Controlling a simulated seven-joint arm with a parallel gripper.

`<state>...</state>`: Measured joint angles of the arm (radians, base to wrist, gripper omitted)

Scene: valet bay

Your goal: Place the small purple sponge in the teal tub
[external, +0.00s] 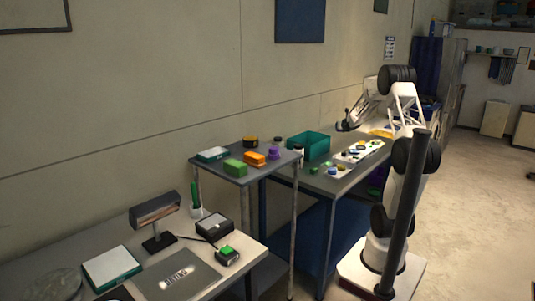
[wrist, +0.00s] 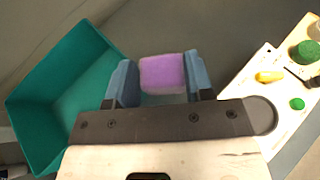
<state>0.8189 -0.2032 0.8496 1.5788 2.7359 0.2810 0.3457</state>
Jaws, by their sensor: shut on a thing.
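In the wrist view a small purple sponge (wrist: 162,73) is between the two blue fingers of my gripper (wrist: 160,80), which is shut on it. The teal tub (wrist: 22,125) is to the left of the gripper in that view. Its visible inside looks empty, and the gripper covers part of its right side. In the external view the teal tub (external: 308,145) stands on the far grey table, and my gripper (external: 343,126) is to its right, above the table. The held sponge cannot be made out there.
White boards with small coloured items (external: 358,152) lie right of the tub; one also shows in the wrist view (wrist: 262,92). A nearer raised table (external: 212,170) holds green (external: 235,167), orange (external: 254,159) and purple (external: 273,153) things. The wall (external: 180,90) runs behind.

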